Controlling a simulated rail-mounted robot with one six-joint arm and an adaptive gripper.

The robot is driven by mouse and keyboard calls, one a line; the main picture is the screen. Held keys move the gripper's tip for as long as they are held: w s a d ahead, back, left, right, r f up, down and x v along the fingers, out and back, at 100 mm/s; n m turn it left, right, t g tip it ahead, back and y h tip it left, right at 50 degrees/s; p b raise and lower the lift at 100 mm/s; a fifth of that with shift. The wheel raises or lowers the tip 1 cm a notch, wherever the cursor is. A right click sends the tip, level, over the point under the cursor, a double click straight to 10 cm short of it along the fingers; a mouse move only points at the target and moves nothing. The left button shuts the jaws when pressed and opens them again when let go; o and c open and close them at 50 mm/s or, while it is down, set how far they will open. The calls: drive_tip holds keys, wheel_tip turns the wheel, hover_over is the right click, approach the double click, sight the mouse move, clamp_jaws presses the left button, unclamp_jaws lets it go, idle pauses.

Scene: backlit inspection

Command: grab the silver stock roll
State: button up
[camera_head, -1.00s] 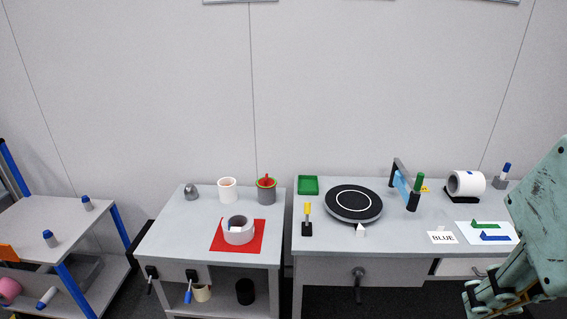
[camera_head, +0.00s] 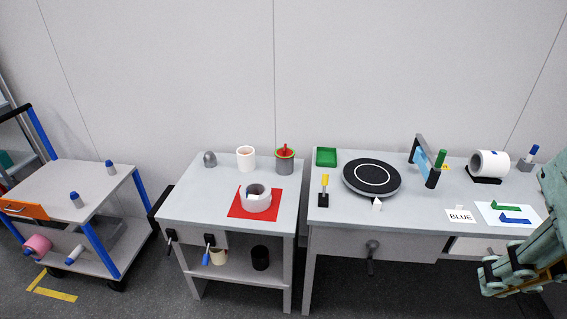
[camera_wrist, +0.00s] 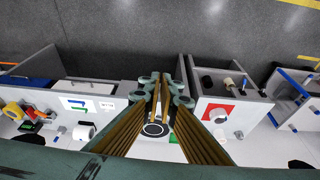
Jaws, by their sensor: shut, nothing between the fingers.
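The silver stock roll (camera_head: 256,199) is a short grey-silver ring standing on a red mat (camera_head: 238,211) on the small grey table left of centre. It also shows on its red mat in the wrist view (camera_wrist: 218,116), right of my fingers. My gripper (camera_head: 506,277) hangs at the lower right edge of the head view, well apart from the roll. In the wrist view my gripper (camera_wrist: 163,92) is shut and empty, pointing over the gap beside the long bench. Nothing covers the roll.
On the small table (camera_head: 188,200) a white cup (camera_head: 246,157) and a grey pot (camera_head: 284,162) stand behind the roll. The long bench (camera_head: 335,217) carries a black turntable (camera_head: 372,178) and a white roll (camera_head: 491,163). A cart (camera_head: 60,190) stands at left.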

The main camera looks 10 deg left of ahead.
drive_tip(key=o, duration=3)
drive_tip(key=shift+r, duration=0.1)
